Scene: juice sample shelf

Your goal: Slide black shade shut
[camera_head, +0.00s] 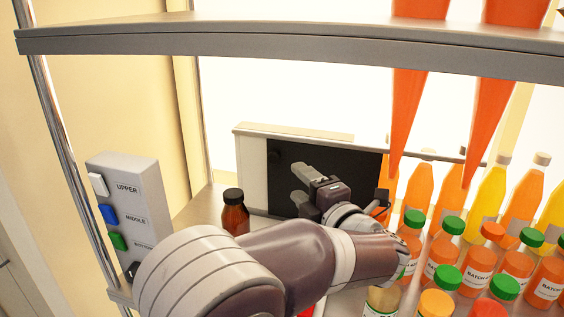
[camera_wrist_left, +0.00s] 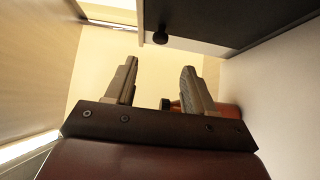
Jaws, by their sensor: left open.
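The black shade (camera_head: 283,160) is a dark flat panel in a light frame on the shelf, behind my left gripper. It also fills the upper right of the left wrist view (camera_wrist_left: 225,18). A small dark knob (camera_wrist_left: 160,38) sticks out near its lower left end there. My left gripper (camera_head: 298,186) is open in front of the shade, its fingers pointing left. In the left wrist view the open fingers (camera_wrist_left: 159,67) point toward the knob's side, with nothing between them. My right gripper is not in view.
An amber bottle with a dark cap (camera_head: 235,212) stands left of my gripper. Several juice bottles (camera_head: 440,250) crowd the right. A grey button box (camera_head: 130,210) is at left. An upper shelf board (camera_head: 280,40) and hanging orange cones (camera_head: 405,110) are overhead.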

